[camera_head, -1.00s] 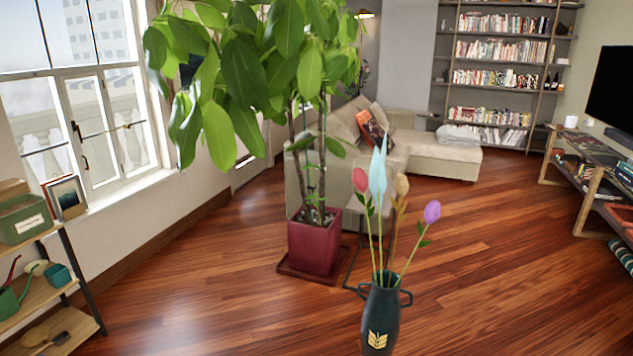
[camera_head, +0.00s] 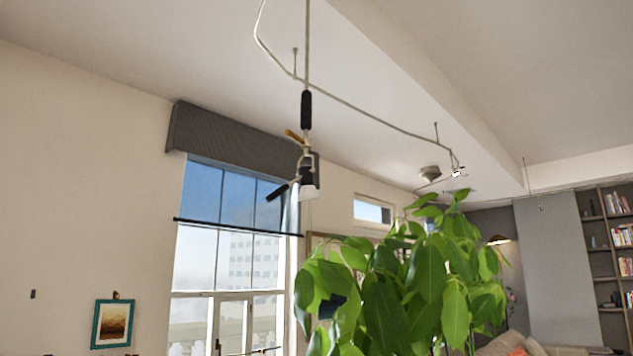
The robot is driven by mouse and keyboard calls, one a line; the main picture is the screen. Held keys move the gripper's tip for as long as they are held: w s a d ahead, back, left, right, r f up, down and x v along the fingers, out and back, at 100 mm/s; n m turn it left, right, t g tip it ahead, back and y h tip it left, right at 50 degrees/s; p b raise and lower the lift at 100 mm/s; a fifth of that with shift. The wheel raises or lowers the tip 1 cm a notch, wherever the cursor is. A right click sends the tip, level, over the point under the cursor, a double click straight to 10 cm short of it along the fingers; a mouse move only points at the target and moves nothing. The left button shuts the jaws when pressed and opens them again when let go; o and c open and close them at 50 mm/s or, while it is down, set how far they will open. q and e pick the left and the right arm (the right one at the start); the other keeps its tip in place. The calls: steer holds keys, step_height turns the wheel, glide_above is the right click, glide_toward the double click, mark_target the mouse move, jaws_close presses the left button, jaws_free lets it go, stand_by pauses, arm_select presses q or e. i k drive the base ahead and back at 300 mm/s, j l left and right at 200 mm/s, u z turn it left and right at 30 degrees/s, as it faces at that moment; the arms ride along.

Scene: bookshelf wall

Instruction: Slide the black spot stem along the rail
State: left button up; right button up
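A black spot lamp with a white face (camera_head: 309,192) hangs from a stem (camera_head: 306,110) near the middle of the head view. The stem has a black grip section and a brass-coloured handle beside its lower joint. Its thin upper part runs up out of the top of the picture. A pale curved rail (camera_head: 372,117) runs under the ceiling from the top centre down to the right. Where the stem meets the rail is not clear. Neither of my grippers shows.
A large leafy plant (camera_head: 395,295) fills the lower centre, below and right of the lamp. A window (camera_head: 222,250) with a dark blind box (camera_head: 228,140) stands behind the lamp. A small framed picture (camera_head: 113,323) hangs at lower left. A bookshelf (camera_head: 610,245) stands far right.

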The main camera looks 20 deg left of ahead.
mark_target(306, 96)
steer(key=i+j, duration=0.15)
steer(key=j, duration=0.3)
steer(key=i+j+z, duration=0.1)
steer(key=j, duration=0.35)
steer(key=i+j, duration=0.1)
steer(key=j, duration=0.4)
steer(key=i+j+z, duration=0.1)
steer(key=j, duration=0.35)
